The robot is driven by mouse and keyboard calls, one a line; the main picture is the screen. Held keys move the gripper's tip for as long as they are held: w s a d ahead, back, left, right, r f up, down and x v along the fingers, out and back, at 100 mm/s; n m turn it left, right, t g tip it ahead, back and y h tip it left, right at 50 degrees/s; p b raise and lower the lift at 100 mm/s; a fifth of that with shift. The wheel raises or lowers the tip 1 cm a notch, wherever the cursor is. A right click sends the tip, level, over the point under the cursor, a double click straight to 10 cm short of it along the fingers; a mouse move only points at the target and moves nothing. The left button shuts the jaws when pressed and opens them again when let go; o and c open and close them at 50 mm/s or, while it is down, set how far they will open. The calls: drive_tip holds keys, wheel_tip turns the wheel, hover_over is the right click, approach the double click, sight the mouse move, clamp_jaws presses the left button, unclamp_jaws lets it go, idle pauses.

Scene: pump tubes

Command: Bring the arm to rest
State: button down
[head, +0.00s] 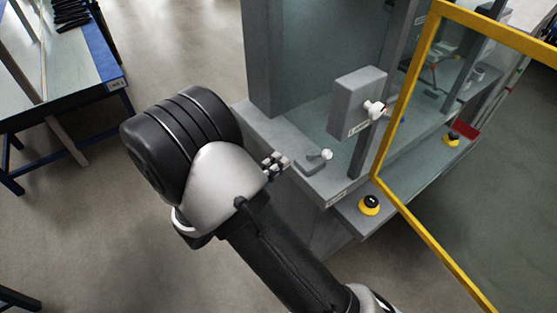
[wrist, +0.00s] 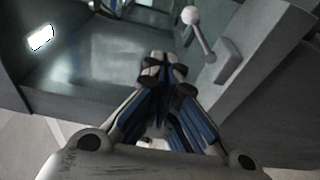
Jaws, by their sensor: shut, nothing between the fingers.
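My gripper (wrist: 163,62) is shut and empty in the wrist view, its fingertips together. In the head view my gripper (head: 274,165) shows only partly behind my arm, by the left edge of the grey machine (head: 262,128). A small lever with a white ball knob (head: 326,154) stands on the machine's ledge, a little right of the fingertips. The lever's knob (wrist: 190,15) also shows in the wrist view, right of the fingers and apart from them.
A grey box with a white knob (head: 374,109) is on the machine. A yellow-framed door (head: 407,88) stands at the right, near yellow-and-black buttons (head: 369,205). A blue-edged table (head: 104,58) is at upper left. Open floor lies between the table and the machine.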

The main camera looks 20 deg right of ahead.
drive_tip(key=s+d+r+m+g+y, duration=0.3)
drive_tip(key=s+d+r+g, duration=0.15)
drive_tip(key=s, duration=0.35)
drive_tip(key=s+d+r+m+g+y, duration=0.3)
drive_tip(key=s+d+r+g, duration=0.15)
drive_tip(key=s, duration=0.45)
drive_tip(key=s+a+r+t+y, duration=0.4)
drive_tip(key=s+a+y, duration=0.3)
drive_tip(key=a+y, duration=0.2)
drive_tip(key=shift+s+m+t+y, duration=0.15)
drive_tip(key=shift+m+t+y, duration=0.15)
drive_tip(key=shift+t, duration=0.1)
